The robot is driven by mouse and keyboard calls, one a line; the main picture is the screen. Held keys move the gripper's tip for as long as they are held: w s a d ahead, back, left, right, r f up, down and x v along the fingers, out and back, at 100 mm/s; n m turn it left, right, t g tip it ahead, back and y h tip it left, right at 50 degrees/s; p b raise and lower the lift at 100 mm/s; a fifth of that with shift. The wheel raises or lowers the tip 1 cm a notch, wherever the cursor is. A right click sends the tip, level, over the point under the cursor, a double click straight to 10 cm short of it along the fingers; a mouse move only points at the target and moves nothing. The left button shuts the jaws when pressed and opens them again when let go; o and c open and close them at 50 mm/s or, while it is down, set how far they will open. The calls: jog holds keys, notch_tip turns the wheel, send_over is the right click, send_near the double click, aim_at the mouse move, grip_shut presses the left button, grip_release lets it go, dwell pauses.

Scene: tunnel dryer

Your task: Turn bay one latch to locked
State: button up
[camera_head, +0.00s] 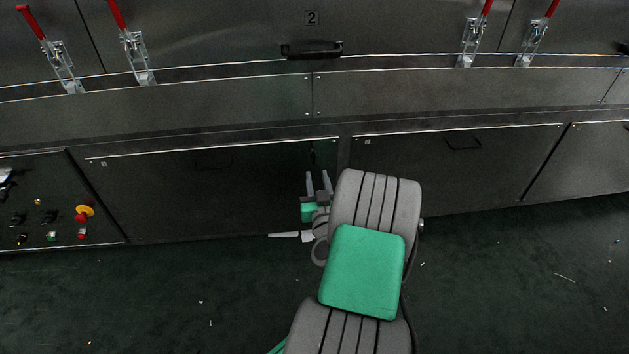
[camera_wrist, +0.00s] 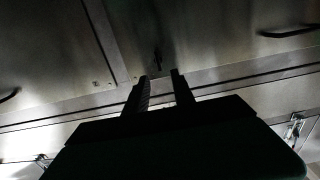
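A small dark latch (camera_head: 313,156) sits near the upper right corner of the left lower door panel (camera_head: 215,190). In the wrist view the latch (camera_wrist: 157,61) looks like a thin dark piece just beyond my fingertips. Its turn position is too dark and small to tell. My gripper (camera_head: 318,174) is just below and in front of the latch in the head view. In the wrist view my gripper (camera_wrist: 160,75) has its two fingers apart with an empty gap between them. No contact with the latch shows.
The right lower panel (camera_head: 460,170) has a dark handle (camera_head: 463,144). Red-handled toggle clamps (camera_head: 137,57) and a black handle (camera_head: 311,50) line the upper panels. A control box with a yellow-and-red button (camera_head: 84,212) stands at left. The green floor (camera_head: 180,300) has small scraps.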

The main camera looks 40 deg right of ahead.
aim_at(314, 157)
jog(key=p+x, duration=0.2)
jog(key=x, duration=0.5)
jog(key=shift+w+d+r, duration=0.1)
jog(key=shift+w+d, duration=0.15)
jog(key=shift+d, duration=0.05)
jog(key=shift+c, duration=0.3)
grip_shut()
